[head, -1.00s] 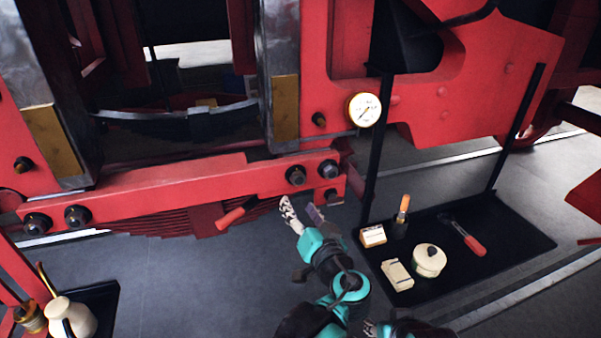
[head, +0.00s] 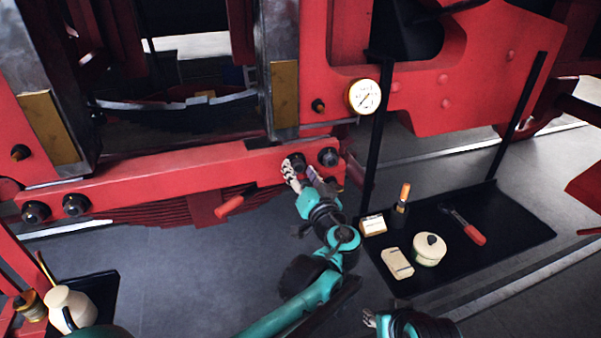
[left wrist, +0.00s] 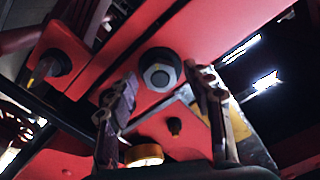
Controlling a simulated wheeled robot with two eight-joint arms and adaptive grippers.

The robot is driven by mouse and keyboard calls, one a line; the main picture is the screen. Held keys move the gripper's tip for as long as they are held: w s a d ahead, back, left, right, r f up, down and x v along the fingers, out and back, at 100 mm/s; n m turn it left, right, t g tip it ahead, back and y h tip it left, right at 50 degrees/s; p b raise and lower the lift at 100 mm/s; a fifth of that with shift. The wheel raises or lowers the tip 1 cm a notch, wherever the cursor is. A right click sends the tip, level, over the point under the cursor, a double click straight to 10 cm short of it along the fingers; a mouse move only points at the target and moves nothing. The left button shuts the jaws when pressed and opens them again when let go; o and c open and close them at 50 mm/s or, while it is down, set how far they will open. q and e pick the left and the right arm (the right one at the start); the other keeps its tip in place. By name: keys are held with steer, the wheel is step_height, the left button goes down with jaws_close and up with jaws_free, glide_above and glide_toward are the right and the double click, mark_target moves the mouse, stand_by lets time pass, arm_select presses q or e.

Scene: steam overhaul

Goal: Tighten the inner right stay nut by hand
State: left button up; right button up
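The inner right stay nut (head: 298,161) is a dark hex nut on the right end of the red beam (head: 180,176). In the left wrist view the nut (left wrist: 159,76) shows a grey hex face on a dark round collar. My left gripper (head: 300,174) is open at the beam, with its fingertips on either side of this nut; contact cannot be told. The fingers (left wrist: 162,84) also show apart in the left wrist view. The outer right nut (head: 328,156) sits just to the right. My right gripper (head: 370,318) is low in the head view, partly cut off.
A red-handled tool (head: 236,201) juts out below the beam. A pressure gauge (head: 363,96) is above right. A black tray (head: 500,245) at right holds a round tin (head: 429,249), a red-handled wrench (head: 463,226) and boxes. An oil can (head: 72,308) stands at lower left.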

arm_select(q)
steer(key=c, duration=1)
steer(key=shift+m, duration=0.3)
steer(key=m+p, duration=0.1)
steer(key=m, duration=0.2)
steer(key=shift+m, duration=0.3)
steer(key=m+p, duration=0.1)
steer(key=m, duration=1)
steer(key=shift+m+p, duration=0.35)
steer(key=shift+m, duration=0.05)
steer(key=m, duration=0.6)
steer(key=shift+m, duration=0.3)
